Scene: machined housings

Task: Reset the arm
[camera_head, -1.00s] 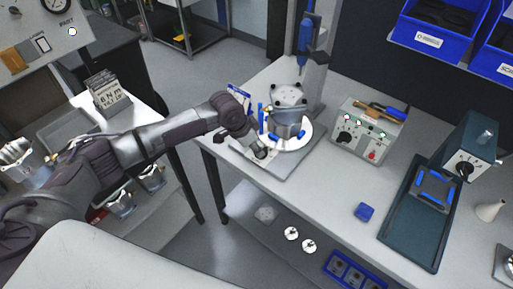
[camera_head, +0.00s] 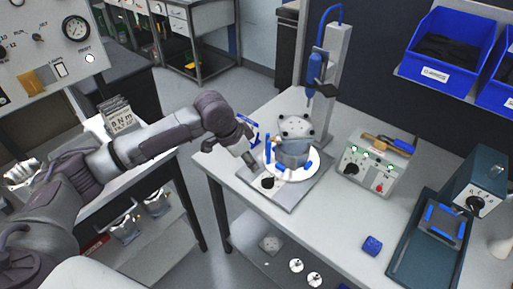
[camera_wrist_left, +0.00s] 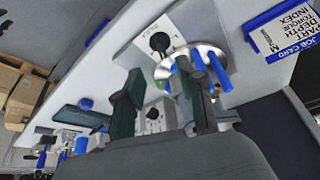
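My left arm (camera_head: 150,145) reaches in from the left over the bench, bent down at the wrist. My left gripper (camera_head: 250,161) hangs at the left side of the round fixture (camera_head: 304,168), beside the grey machined housing (camera_head: 295,145) that stands upright on it. In the left wrist view the two fingers of my left gripper (camera_wrist_left: 163,105) are spread apart, with no object seen held between them. Blue pins and the fixture's disc (camera_wrist_left: 215,60) show behind the right finger. My right gripper is not in view.
A blue driver (camera_head: 314,68) hangs on a post behind the fixture. A control box (camera_head: 375,165), a blue block (camera_head: 372,245) and a dark tray (camera_head: 425,250) stand to the right. A job card holder (camera_wrist_left: 285,30) is close to the gripper. The bench's front right is mostly clear.

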